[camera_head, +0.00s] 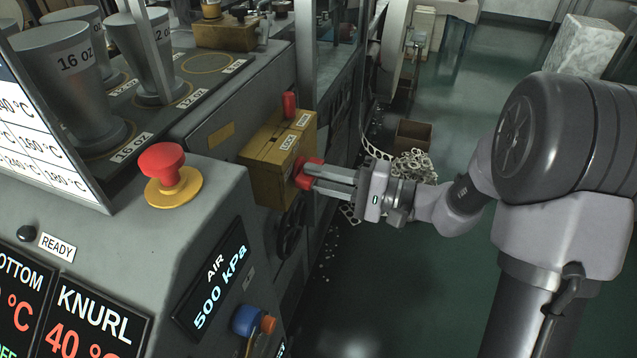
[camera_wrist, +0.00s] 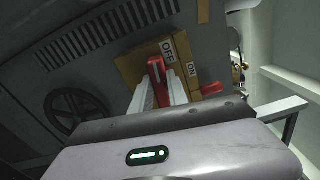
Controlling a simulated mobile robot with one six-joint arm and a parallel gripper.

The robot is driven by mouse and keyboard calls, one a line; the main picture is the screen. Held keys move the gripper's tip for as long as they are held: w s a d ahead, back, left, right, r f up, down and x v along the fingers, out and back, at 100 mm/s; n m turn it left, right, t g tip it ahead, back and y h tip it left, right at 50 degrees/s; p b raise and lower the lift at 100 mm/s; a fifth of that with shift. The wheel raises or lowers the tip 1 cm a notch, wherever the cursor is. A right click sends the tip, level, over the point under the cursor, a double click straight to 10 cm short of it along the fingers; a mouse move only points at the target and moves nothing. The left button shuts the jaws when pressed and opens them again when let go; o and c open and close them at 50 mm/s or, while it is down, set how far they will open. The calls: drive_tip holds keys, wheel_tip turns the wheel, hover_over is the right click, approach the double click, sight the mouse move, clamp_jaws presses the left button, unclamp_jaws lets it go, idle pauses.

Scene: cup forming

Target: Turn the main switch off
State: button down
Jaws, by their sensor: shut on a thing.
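The main switch is a yellow-brown box (camera_head: 268,165) on the side of the machine, with a red handle (camera_head: 304,176) on its face. In the wrist view the red handle (camera_wrist: 156,68) carries a pale mark and sits beside the OFF label (camera_wrist: 168,50). The fingers partly hide the handle.
A second red lever (camera_head: 289,104) stands up at the top of the box. A red mushroom button (camera_head: 161,160) on a yellow base is on the console at left. A black handwheel (camera_wrist: 72,112) is below the box. Green floor lies open at right, with a brown bin (camera_head: 412,135) beyond.

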drive_tip(key=shift+f+n, duration=0.1)
drive_tip(key=shift+n, duration=0.8)
drive_tip(key=c, duration=1.3)
unclamp_jaws()
drive_tip(key=shift+d, duration=0.1)
drive_tip(key=p+v, duration=0.4)
drive_tip(key=v, duration=1.3)
drive_tip(key=shift+d, duration=0.1)
